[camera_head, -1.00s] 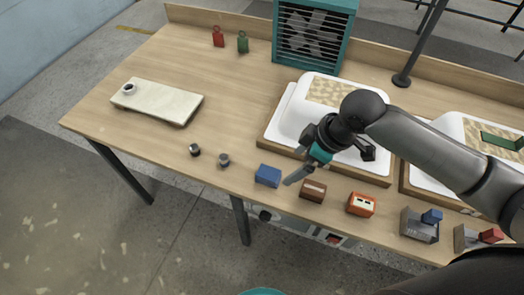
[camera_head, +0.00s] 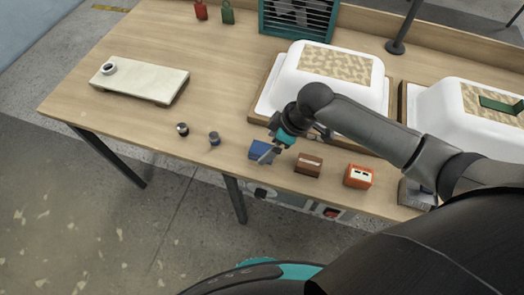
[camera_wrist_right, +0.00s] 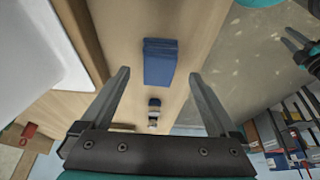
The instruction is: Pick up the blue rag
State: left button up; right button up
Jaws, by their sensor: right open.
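The blue rag (camera_head: 258,150) is a small folded blue block near the table's front edge, partly hidden by my right gripper in the head view. My right gripper (camera_head: 267,154) is over its right side, open and empty. In the right wrist view the rag (camera_wrist_right: 160,66) lies beyond and between the two spread fingertips (camera_wrist_right: 159,76); I see no contact. What looks like my left gripper (camera_wrist_right: 300,46) shows small at the right edge of the wrist view, away from the rag; its jaws are unclear.
A brown block (camera_head: 308,165) and an orange box (camera_head: 359,176) stand right of the rag. Two small dark cylinders, one (camera_head: 214,138) nearer the rag, stand left. A white tub shell (camera_head: 330,75) on a wooden base is behind.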

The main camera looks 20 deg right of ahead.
aim_at(265, 149)
jog(key=x, duration=0.2)
jog(key=shift+w+f+b, duration=0.1)
jog(key=shift+f+b, duration=0.25)
jog(key=shift+f, duration=0.1)
jog(key=shift+w+a+f, duration=0.1)
jog(key=shift+a+f, duration=0.05)
jog(key=shift+f, duration=0.4)
pick_arm(q)
jog(key=shift+s+f, duration=0.35)
jog(key=shift+f, duration=0.25)
pick_arm(e)
jog(key=shift+c, duration=0.2)
pick_arm(q)
jog(key=shift+s, duration=0.1)
pick_arm(e)
jog(key=c, duration=1.4)
jog(key=shift+r, duration=0.2)
